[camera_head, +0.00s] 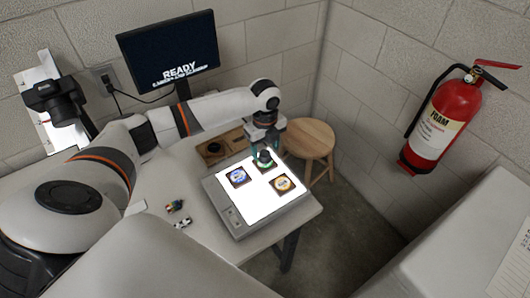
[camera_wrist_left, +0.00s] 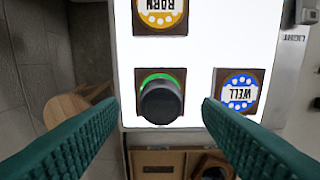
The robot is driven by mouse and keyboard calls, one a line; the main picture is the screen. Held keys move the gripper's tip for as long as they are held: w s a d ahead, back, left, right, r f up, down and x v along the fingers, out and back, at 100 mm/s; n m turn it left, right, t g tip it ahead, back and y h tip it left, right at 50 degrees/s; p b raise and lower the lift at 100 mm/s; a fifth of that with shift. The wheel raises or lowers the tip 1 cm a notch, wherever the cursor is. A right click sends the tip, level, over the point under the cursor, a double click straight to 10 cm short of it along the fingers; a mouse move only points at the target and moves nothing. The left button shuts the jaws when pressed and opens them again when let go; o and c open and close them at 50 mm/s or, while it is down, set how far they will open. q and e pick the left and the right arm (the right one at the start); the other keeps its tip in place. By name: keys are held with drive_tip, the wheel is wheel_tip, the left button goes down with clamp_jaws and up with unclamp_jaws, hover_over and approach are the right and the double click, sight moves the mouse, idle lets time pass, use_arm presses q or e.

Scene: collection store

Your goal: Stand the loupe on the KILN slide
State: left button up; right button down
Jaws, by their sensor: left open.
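The black loupe (camera_head: 264,156) stands on the back slide of the lit light table (camera_head: 238,222). In the left wrist view the loupe (camera_wrist_left: 161,102) covers the middle of that dark-framed slide (camera_wrist_left: 142,118); a green rim shows, but its label is hidden. My left gripper (camera_head: 268,149) is above this slide. In the wrist view its teal fingers (camera_wrist_left: 161,108) are open, one each side of the loupe, with gaps. My right gripper is not in view.
A wooden tray (camera_wrist_left: 150,158) with a dark round item lies behind the light table. A round stool (camera_head: 308,138) stands beyond it. A monitor (camera_head: 170,50) reads READY. Two small objects (camera_head: 175,206) lie on the table, left of the light table. A fire extinguisher (camera_head: 440,125) hangs at right.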

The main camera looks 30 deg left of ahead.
sight(265, 153)
use_arm(q)
wheel_tip(265, 153, up, 9)
drive_tip(key=shift+r, duration=0.2)
idle(0.6)
